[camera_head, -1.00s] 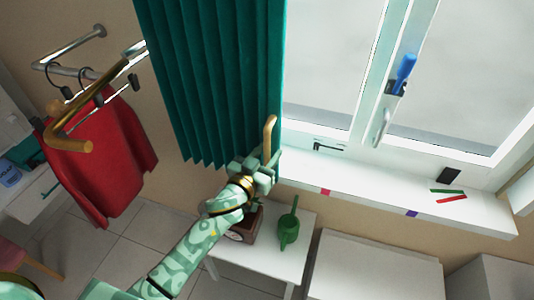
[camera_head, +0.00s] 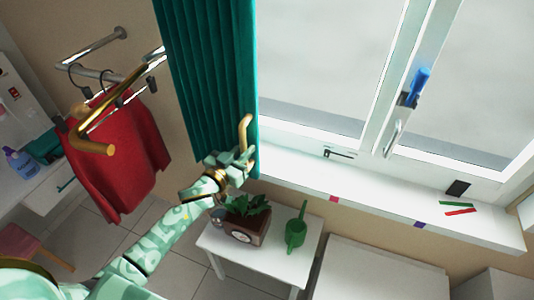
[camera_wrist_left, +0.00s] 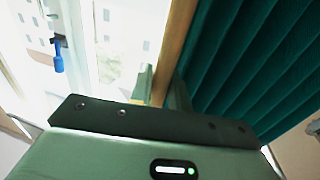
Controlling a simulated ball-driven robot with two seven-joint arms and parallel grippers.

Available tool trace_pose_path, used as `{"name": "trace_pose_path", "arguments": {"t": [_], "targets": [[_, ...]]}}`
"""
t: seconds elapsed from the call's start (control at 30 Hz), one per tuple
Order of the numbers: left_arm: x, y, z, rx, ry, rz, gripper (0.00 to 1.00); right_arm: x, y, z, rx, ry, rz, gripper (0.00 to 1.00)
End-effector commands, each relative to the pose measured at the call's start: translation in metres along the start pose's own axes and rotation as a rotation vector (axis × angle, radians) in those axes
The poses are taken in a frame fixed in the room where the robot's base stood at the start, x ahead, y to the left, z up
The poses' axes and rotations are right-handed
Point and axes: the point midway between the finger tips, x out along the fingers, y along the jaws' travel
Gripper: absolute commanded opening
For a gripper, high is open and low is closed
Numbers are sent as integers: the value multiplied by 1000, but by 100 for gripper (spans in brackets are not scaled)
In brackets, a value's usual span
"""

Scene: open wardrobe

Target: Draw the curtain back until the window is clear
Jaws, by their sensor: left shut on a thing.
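The teal pleated curtain (camera_head: 207,80) hangs at the left side of the window (camera_head: 325,65), bunched into folds. Most of the glass to its right is uncovered. A wooden curtain wand (camera_head: 245,132) hangs at the curtain's right edge. My left gripper (camera_head: 240,165) is shut on the wand near its lower end. In the left wrist view the wand (camera_wrist_left: 175,45) rises from the jaws, with the curtain (camera_wrist_left: 255,60) to its right and bright window to its left. The fingertips are partly hidden. My right gripper is not in view.
The white sill (camera_head: 380,200) holds a black item and coloured strips. Below stand a small white table (camera_head: 265,255) with a planter (camera_head: 242,220) and a green watering can (camera_head: 297,230). A red garment (camera_head: 118,150) hangs on a rail at left.

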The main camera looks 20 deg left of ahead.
Motion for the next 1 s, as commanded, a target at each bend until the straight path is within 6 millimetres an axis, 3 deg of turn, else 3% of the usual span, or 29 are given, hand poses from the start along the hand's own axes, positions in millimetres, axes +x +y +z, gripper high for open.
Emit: {"name": "trace_pose_path", "arguments": {"t": [0.17,0.47,0.5,0.57,0.87,1.0], "targets": [[-5,-23,1,-1,-2,-2,0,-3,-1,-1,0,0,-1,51],[-6,-26,1,0,-2,-4,0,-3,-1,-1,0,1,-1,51],[-6,-26,1,0,-2,-4,21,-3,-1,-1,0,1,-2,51],[-6,-26,1,0,-2,-4,37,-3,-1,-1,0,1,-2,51],[-6,-24,1,-2,0,-1,37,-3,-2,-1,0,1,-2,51],[-20,-24,2,-3,-2,-1,37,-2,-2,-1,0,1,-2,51]]}}
